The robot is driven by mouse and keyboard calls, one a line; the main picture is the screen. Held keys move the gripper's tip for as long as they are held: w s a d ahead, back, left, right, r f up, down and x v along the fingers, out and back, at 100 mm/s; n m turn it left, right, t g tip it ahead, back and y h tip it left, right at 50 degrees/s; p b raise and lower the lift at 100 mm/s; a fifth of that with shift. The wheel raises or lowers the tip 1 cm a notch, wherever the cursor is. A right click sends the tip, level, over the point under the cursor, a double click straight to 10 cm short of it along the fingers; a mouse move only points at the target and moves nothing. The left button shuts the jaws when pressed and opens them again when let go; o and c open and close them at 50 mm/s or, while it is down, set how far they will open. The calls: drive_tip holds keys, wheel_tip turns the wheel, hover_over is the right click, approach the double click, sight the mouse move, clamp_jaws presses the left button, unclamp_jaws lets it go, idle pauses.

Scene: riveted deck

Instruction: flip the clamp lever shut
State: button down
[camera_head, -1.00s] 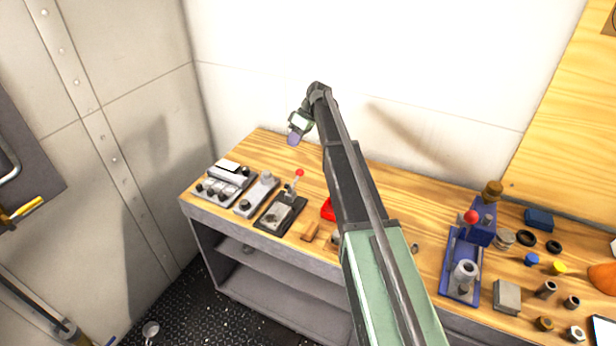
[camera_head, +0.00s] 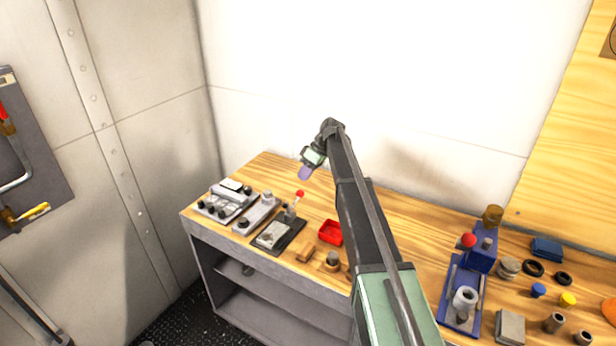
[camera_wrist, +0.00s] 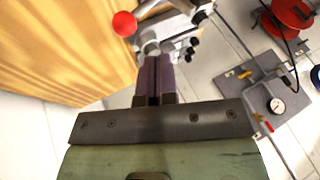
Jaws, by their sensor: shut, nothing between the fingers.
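The clamp (camera_head: 275,233) sits on a dark plate on the left part of the wooden bench. Its lever stands up, tipped by a red ball knob (camera_head: 299,193). The red knob (camera_wrist: 124,23) also shows at the top of the wrist view, left of the fingertips. My gripper (camera_head: 305,173) is shut and empty, with purple fingers pointing down. In the head view it appears just above and slightly right of the knob, apart from it. The wrist view shows the closed fingers (camera_wrist: 154,72) in the middle, covering part of the clamp.
Two grey control boxes (camera_head: 226,199) (camera_head: 256,215) stand left of the clamp. A red tray (camera_head: 331,232) and a wooden block (camera_head: 306,250) lie to its right. A blue press (camera_head: 463,290) with its own red knob stands further right. The white wall is behind the bench.

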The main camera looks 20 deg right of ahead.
drive_tip(key=b, duration=0.3)
approach(291, 210)
drive_tip(key=w+a, duration=0.2)
drive_tip(key=s+a, duration=0.1)
drive_tip(key=s+a+f+b, duration=0.1)
drive_tip(key=shift+a+f, duration=0.35)
drive_tip(key=shift+s+a, duration=0.2)
drive_tip(key=shift+s+a, duration=0.1)
